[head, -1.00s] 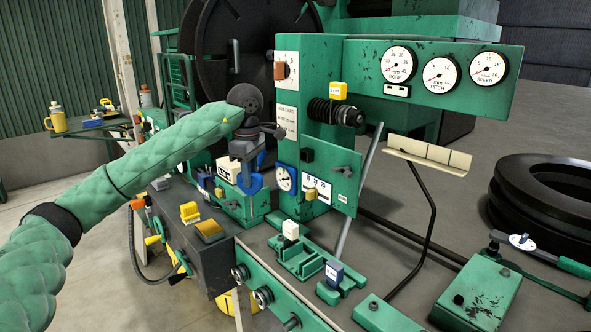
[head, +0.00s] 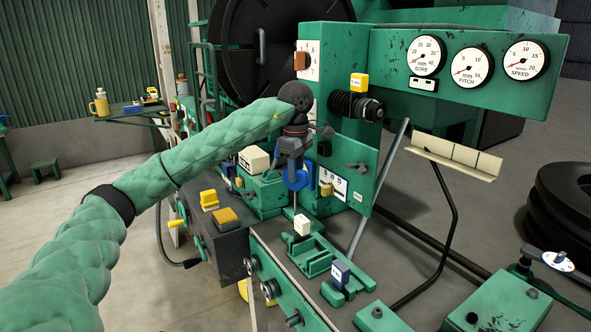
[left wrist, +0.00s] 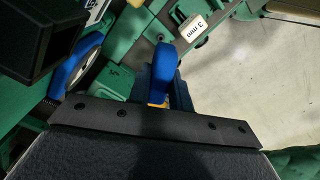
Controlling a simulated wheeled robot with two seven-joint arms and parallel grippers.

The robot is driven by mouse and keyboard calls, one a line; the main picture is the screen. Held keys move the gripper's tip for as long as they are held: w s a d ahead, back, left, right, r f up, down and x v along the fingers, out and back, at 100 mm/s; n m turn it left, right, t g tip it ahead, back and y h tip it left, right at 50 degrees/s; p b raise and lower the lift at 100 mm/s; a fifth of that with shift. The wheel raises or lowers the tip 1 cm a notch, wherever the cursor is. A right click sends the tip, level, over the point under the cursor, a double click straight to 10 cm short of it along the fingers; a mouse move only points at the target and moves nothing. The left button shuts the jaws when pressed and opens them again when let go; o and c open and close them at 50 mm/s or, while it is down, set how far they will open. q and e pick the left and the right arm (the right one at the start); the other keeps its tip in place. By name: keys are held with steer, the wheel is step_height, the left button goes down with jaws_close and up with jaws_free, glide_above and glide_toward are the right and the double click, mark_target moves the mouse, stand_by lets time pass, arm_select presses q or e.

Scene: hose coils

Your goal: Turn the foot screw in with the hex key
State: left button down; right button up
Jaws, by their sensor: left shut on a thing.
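My left gripper (head: 294,165) is shut on the blue handle of the hex key (head: 299,180), in front of the green machine panel. A thin shaft runs down from it towards the white block (head: 302,225) on the green bracket (head: 318,258). In the left wrist view the blue handle (left wrist: 163,75) sticks out beyond the jaws, and the block marked 3 mm (left wrist: 191,25) lies beyond it. A small round fitting (left wrist: 160,37) on green metal shows just past the handle; I cannot tell if it is the foot screw. The key's tip cannot be made out. My right gripper is not in view.
A second green bracket holds a dark blue block (head: 340,273). A dark box (head: 228,240) with yellow blocks stands left. A gauge panel (head: 470,62) overhangs at upper right, and a cream tray (head: 455,157) on a bent rod stands below it.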

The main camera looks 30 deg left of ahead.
mark_target(295, 188)
arm_select(q)
steer(key=shift+s+a+f, duration=0.15)
steer(key=shift+a+f, duration=0.1)
steer(key=shift+f, duration=0.45)
steer(key=shift+d+f+b, duration=0.1)
steer(key=shift+f+b, duration=0.4)
steer(key=shift+f, duration=0.45)
steer(key=shift+r, duration=0.1)
steer(key=shift+f+b, duration=0.6)
steer(key=shift+f, duration=0.05)
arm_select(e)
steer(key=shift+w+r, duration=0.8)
